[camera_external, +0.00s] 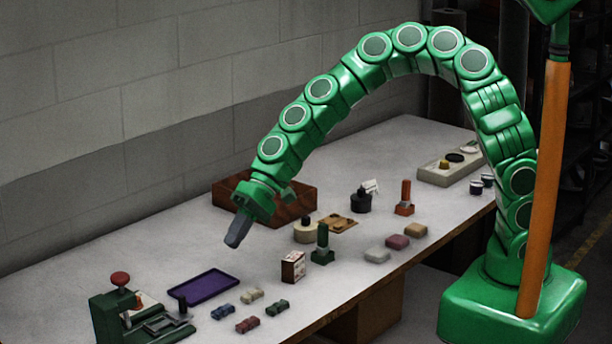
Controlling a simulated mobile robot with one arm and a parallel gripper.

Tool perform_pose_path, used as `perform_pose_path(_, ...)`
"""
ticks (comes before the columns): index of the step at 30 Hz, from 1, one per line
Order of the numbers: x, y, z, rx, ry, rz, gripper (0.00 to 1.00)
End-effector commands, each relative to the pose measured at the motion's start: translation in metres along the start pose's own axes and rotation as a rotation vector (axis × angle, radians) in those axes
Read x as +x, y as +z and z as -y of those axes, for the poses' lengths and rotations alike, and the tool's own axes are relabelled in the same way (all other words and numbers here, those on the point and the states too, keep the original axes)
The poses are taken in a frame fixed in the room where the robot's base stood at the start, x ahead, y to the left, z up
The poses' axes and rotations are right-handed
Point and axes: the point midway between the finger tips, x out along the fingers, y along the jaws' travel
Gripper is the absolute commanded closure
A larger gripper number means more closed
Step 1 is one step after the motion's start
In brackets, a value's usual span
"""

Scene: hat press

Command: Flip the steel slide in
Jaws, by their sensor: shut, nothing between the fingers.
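The hat press (106,318) is green and stands at the near left end of the table, with a red knob (120,279) on top. A grey steel slide (160,326) seems to stick out from the right side of its base, with a dark upright post (183,306) by its outer end. I cannot tell exactly how far out it sits. My gripper (234,242) is shut and empty, pointing down and left in the air above the table. It is apart from the press, up and to the right of it in the picture.
A purple tray (204,287) lies just behind the slide, with several small coloured blocks (248,325) to its right. A patterned box (293,267), a green stamp (322,246) and a wooden crate (293,203) stand farther right. The table's left back (120,240) is clear.

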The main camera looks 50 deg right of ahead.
Motion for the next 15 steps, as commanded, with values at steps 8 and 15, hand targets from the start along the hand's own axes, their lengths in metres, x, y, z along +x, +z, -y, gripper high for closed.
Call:
perform_pose_path(8,0.0151,-0.0053,-0.0033,0.024,-0.005,-0.008,1.0)
perform_pose_path(15,0.0148,-0.0053,-0.0031,0.024,-0.005,-0.009,1.0)
